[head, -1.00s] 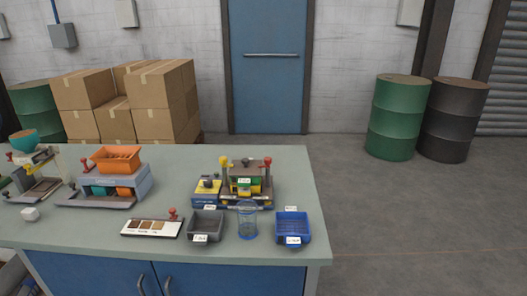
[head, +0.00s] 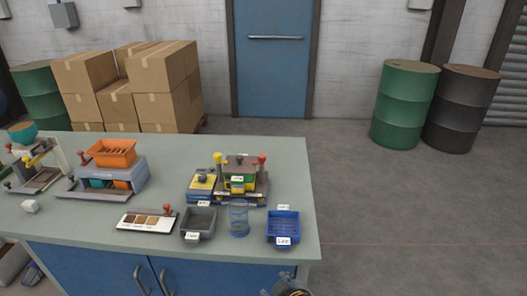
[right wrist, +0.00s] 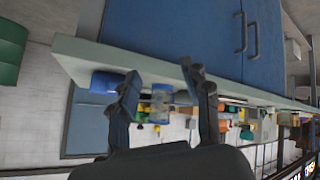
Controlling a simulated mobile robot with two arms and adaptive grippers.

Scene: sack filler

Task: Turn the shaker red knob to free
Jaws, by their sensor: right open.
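Several small devices on the bench carry red knobs, and I cannot tell for certain which is the shaker. One device (head: 238,182) has green and yellow parts, a yellow knob (head: 217,158) on its left and a red knob (head: 262,159) upright at its right. Another, grey with an orange tray (head: 111,153), has a red knob (head: 86,157) on its left. My right gripper (head: 280,284) is at the bottom edge, in front of the bench and away from the devices. In the right wrist view its fingers (right wrist: 165,82) are apart and empty. My left gripper is out of view.
A grey bin (head: 199,222), a clear blue-rimmed cup (head: 239,218) and a blue bin (head: 283,228) stand along the front of the bench (head: 100,215). A sample card (head: 147,221) lies left of them. The floor right of the bench is clear.

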